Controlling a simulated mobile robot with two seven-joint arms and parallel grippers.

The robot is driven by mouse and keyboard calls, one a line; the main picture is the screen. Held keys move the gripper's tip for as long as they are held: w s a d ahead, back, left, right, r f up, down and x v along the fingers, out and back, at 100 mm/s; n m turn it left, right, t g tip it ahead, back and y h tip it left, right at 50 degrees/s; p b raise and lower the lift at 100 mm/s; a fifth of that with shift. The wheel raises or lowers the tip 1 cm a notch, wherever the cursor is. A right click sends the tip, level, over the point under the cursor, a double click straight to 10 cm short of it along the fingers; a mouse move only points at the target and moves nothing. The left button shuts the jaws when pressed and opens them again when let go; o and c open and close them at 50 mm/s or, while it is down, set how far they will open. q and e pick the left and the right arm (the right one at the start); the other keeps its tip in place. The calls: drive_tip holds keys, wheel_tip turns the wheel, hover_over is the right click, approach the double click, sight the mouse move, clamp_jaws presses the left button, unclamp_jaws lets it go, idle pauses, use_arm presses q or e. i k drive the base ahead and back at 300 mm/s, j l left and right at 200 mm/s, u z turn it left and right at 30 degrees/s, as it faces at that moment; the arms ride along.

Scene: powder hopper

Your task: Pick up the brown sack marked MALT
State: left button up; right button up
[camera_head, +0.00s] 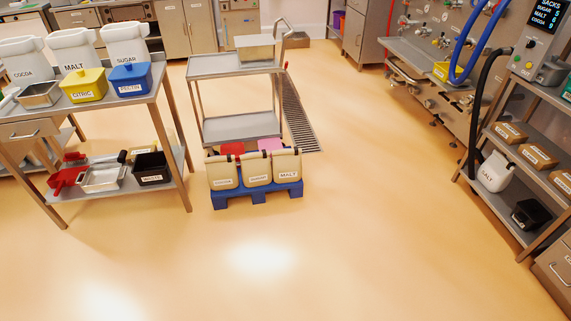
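The sack marked MALT (286,163) is tan-brown with a dark top edge and a white label. It stands upright at the right end of a row of three similar sacks on a low blue pallet (256,197) on the floor. The sack marked SUGAR (257,168) is in the middle, close against it. The sack at the left end (222,170) has a label that looks like COCOA. Neither of my grippers is in view.
A steel cart (240,128) stands just behind the pallet, with red and pink items between. A steel table (150,92) at left holds white bins, one also marked MALT (74,50). Shelves with brown boxes (508,132) stand at right. The floor in front is clear.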

sight(287, 163)
drive_tip(key=i+j, duration=0.35)
drive_tip(key=i+l+u, duration=0.2)
drive_tip(key=i, duration=0.35)
drive_tip(key=i+l+u, duration=0.15)
drive_tip(key=i, duration=0.4)
drive_tip(key=i+l+u, duration=0.2)
drive_tip(key=i+l, duration=0.15)
drive_tip(key=i, duration=0.15)
